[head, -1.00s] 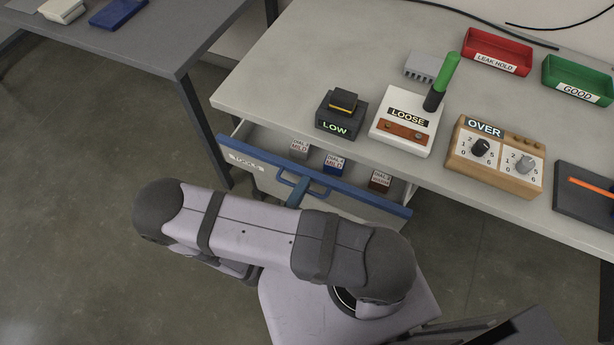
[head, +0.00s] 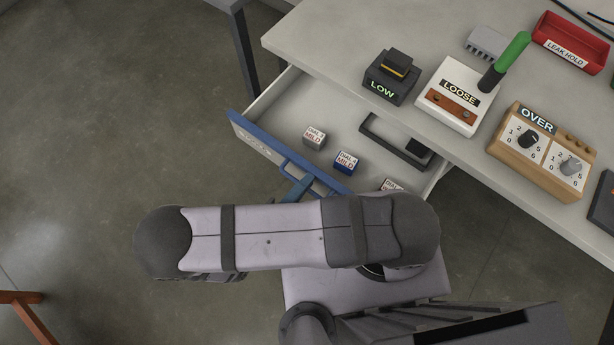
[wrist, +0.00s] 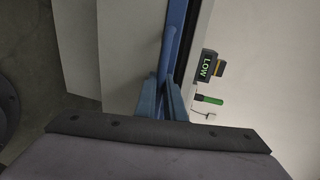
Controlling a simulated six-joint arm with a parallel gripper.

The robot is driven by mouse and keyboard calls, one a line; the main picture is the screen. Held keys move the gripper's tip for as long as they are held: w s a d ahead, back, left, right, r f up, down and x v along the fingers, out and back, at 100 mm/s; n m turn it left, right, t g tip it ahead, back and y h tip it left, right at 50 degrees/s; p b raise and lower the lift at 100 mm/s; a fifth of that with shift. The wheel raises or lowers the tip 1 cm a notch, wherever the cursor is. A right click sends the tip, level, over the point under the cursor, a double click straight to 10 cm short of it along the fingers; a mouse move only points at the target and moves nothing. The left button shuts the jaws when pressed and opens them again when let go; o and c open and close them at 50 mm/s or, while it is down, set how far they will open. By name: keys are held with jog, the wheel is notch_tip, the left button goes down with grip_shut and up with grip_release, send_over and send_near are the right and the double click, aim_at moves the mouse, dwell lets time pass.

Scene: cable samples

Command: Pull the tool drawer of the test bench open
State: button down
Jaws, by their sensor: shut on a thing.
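The tool drawer (head: 262,112) of the test bench (head: 330,38) stands well open in the head view, its blue-topped front (head: 252,133) pulled out from under the bench top. A blue bar handle (head: 290,168) runs along the front. My gripper (head: 300,188) is at this handle, its blue fingers mostly hidden behind my arm. In the wrist view the fingers of my gripper (wrist: 162,98) are closed on the blue handle (wrist: 171,45). The drawer holds small labelled blocks: a grey one (head: 314,136), a blue one (head: 346,162) and one partly hidden (head: 393,186).
A dark frame-shaped object (head: 392,145) lies at the back of the drawer. On the bench top stand the LOW box (head: 388,83), the LOOSE box (head: 453,98) with a green lever, the OVER box (head: 540,150) and a red tray (head: 568,45).

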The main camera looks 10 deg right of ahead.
jog(key=c, duration=1.8)
grip_release()
jog(key=shift+c, duration=0.2)
jog(key=shift+a, duration=0.15)
jog(key=b+v, duration=0.1)
jog(key=v, duration=0.6)
jog(key=shift+s, duration=0.1)
